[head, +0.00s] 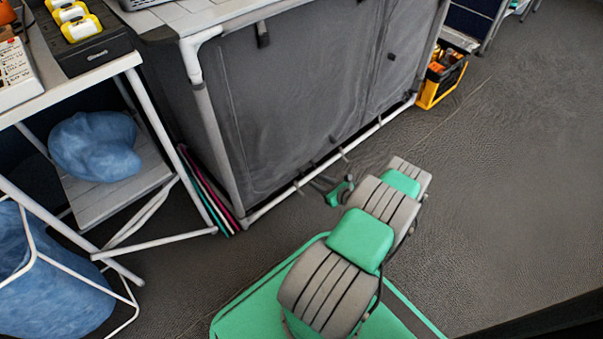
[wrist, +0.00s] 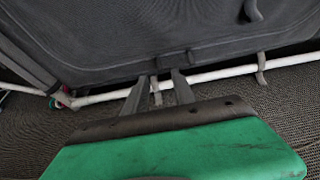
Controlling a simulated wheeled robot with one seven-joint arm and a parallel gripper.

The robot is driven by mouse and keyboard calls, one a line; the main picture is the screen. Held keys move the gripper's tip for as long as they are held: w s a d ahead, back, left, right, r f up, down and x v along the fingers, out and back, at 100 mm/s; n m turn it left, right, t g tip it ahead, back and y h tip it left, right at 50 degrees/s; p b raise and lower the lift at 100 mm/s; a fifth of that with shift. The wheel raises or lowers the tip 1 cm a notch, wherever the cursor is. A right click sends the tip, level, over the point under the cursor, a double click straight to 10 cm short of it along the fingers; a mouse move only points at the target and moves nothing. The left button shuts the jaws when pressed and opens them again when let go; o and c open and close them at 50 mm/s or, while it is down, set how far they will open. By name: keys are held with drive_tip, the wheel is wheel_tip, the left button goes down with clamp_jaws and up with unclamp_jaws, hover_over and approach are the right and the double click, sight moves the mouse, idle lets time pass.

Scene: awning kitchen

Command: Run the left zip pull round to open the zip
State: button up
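The grey fabric cabinet front (head: 300,90) is closed, with a seam along its lower edge. In the wrist view its lower edge (wrist: 100,78) lies just beyond my gripper (wrist: 160,74). A small dark tab (wrist: 174,60), perhaps the left zip pull, sits at that edge by the fingertips. My gripper's two grey fingers are apart, with a gap between them; any contact with the tab is unclear. In the head view my gripper is low at the cabinet's bottom edge, and its fingertips are too small and dark to make out. Other dark tabs (head: 306,166) show along the lower seam.
A white tube frame (head: 270,205) runs along the cabinet's bottom, with hanging straps (wrist: 260,68). At left stands a white-legged table (head: 60,98) with a blue bag (head: 95,145) on its shelf. A yellow-black crate (head: 441,80) stands beyond. Floor at right is clear.

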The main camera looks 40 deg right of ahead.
sight(303, 174)
drive_tip(key=b+x, duration=0.1)
drive_tip(key=x, duration=0.1)
drive_tip(key=b+x, duration=0.1)
drive_tip(key=x, duration=0.1)
drive_tip(key=b+x, duration=0.1)
drive_tip(key=x, duration=0.2)
drive_tip(key=shift+a+f, duration=0.15)
drive_tip(key=shift+a, duration=0.1)
drive_tip(key=shift+w+f, duration=0.1)
drive_tip(key=shift+w, duration=0.35)
drive_tip(key=shift+c, duration=0.5)
clamp_jaws()
